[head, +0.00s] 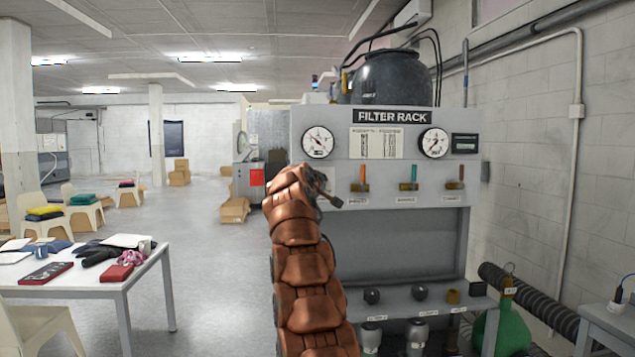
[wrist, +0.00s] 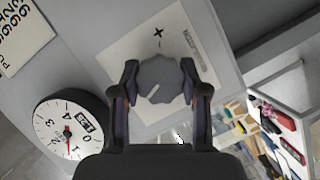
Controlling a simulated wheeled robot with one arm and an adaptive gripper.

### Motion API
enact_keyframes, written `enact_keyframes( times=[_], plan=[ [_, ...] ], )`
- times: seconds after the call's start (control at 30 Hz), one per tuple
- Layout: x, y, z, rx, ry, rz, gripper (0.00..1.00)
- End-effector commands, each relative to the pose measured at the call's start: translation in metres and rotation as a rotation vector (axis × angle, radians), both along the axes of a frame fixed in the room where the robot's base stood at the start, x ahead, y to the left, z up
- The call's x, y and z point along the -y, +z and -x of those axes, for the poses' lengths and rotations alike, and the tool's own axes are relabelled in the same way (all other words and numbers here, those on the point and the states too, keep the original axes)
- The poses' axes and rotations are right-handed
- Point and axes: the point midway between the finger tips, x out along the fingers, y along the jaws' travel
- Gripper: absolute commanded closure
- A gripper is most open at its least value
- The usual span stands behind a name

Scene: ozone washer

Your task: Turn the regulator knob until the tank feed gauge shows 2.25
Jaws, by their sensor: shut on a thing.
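The regulator knob (wrist: 159,82) is a grey, lobed knob with a pale pointer mark, on a white plate with a plus sign. My gripper (wrist: 160,76) has one finger on each side of it and is shut on it. In the head view, my gripper (head: 322,190) is at the rack's left panel, and my arm hides the knob. A round white gauge (wrist: 70,130) with a red needle is beside the plate; its small label and exact reading are hard to make out. The head view shows a left gauge (head: 318,142) and a right gauge (head: 433,143), their names unreadable.
The filter rack (head: 392,117) carries a notice sheet (head: 376,143) and several coloured-handled valves (head: 408,180) right of my gripper. A dark tank (head: 392,78) stands on top. A table (head: 70,290) with items is at the left. Open floor (head: 205,260) lies between table and rack.

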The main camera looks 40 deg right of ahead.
Motion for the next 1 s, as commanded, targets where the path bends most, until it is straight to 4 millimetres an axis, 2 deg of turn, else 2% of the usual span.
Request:
enact_keyframes(
  times=[0.3,0.87,0.9,1.0],
  plan=[
    [0.0004,-0.0008,-0.0003,0.075,0.000,-0.103,0.91],
    [0.0007,-0.0022,-0.0001,0.090,-0.001,-0.124,0.91],
    [0.0007,-0.0022,-0.0001,0.090,-0.001,-0.124,0.53],
    [0.0006,-0.0017,0.0000,0.090,-0.001,-0.124,0.42]
  ],
)
